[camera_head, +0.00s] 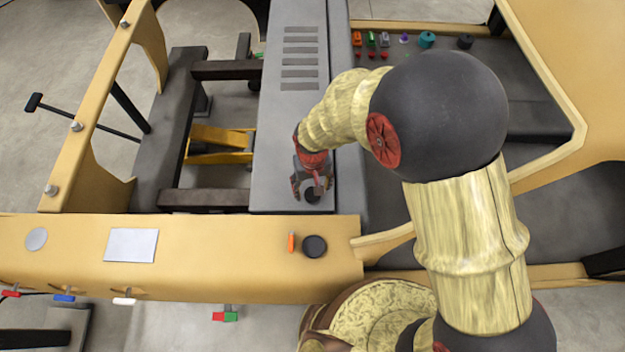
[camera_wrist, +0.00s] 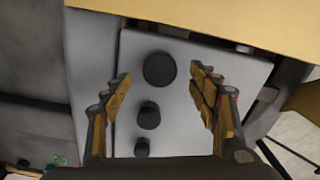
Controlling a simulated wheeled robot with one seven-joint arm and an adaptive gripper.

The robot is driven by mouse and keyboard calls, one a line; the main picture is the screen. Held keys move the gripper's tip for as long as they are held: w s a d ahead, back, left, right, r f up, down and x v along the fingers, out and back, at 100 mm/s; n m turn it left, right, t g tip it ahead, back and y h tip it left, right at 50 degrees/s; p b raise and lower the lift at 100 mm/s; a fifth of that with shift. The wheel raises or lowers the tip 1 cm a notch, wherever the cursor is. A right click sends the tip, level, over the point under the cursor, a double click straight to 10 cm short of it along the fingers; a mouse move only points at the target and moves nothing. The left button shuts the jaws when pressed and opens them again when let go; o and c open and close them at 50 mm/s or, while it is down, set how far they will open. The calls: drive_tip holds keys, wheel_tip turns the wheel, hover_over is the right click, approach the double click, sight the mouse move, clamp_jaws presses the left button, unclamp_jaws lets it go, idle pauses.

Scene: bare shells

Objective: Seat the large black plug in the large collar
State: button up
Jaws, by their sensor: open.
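My gripper (camera_head: 310,188) is open over the near end of the grey panel (camera_head: 290,130), pointing down, with nothing seen held. In the wrist view its fingers (camera_wrist: 160,78) stand apart, with a large black round piece (camera_wrist: 160,68) on the panel between their tips in the picture. A medium (camera_wrist: 148,115) and a small black round piece (camera_wrist: 142,147) line up behind it. In the head view a dark round shape (camera_head: 312,195) shows beneath the fingers, partly hidden. I cannot tell whether these pieces are plugs, collars or plugs seated in collars.
A black disc (camera_head: 314,246) and an orange piece (camera_head: 291,242) are on the yellow sill (camera_head: 200,270). A teal cylinder (camera_head: 427,39), a dark cylinder (camera_head: 465,41) and several small coloured pieces stand at the back right. Slots (camera_head: 300,60) mark the panel's far end.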

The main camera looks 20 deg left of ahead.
sight(312, 193)
drive_tip(key=shift+f, duration=1.5)
drive_tip(key=shift+c, duration=0.4)
drive_tip(key=c, duration=1.1)
drive_tip(key=o, duration=1.2)
drive_tip(key=shift+c, duration=0.2)
drive_tip(key=shift+r, duration=0.15)
wheel_tip(312, 193, up, 12)
